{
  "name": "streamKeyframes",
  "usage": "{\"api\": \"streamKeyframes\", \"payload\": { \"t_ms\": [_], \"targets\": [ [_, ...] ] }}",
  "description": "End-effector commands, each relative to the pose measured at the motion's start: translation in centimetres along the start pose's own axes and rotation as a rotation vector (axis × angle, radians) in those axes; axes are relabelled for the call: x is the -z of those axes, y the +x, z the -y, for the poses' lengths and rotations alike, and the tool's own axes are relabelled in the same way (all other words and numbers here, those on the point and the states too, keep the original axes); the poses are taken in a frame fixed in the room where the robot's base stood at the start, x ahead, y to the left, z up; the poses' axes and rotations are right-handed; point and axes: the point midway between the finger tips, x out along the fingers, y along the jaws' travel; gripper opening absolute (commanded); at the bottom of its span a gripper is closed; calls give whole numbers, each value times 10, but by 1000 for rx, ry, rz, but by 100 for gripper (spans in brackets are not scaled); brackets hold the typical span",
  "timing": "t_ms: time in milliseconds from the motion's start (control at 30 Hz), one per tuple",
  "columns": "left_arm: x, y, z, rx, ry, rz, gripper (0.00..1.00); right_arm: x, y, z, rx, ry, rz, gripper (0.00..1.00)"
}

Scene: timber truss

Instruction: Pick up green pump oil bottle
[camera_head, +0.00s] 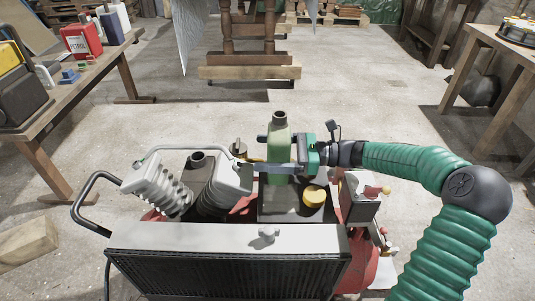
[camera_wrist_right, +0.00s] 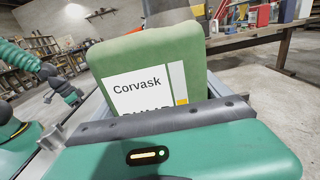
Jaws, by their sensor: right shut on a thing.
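The green pump oil bottle (camera_head: 278,138) stands upright in the head view, above the middle of the engine unit. Its dark cap is on top. My right gripper (camera_head: 276,154) comes in from the right and is shut on the bottle, with fingers on both sides. In the right wrist view the bottle (camera_wrist_right: 150,65) fills the middle, with a white label reading "Corvask" partly hidden by a finger. I cannot tell whether its base touches the surface below. My left gripper (camera_wrist_right: 67,92) shows small at the left of the wrist view; its jaws are unclear.
The engine unit (camera_head: 230,237) has a grey top, a black handle at left and a yellow cap (camera_head: 314,196) close to the bottle. A left workbench (camera_head: 75,92) holds a red petrol can (camera_head: 81,41). Another workbench (camera_head: 497,55) stands at right.

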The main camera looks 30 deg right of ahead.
Motion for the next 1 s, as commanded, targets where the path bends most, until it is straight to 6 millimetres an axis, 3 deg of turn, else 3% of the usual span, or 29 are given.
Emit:
{"api": "streamKeyframes", "payload": {
  "t_ms": [500, 1000],
  "targets": [
    [7, -30, 0, 0, 0, 0, 36, -57, 0, 0, 1, -1, 1, 25],
    [9, -40, 0, 0, 0, 0, 36, -80, 0, 0, 0, 1, 1, 25]
  ]
}}
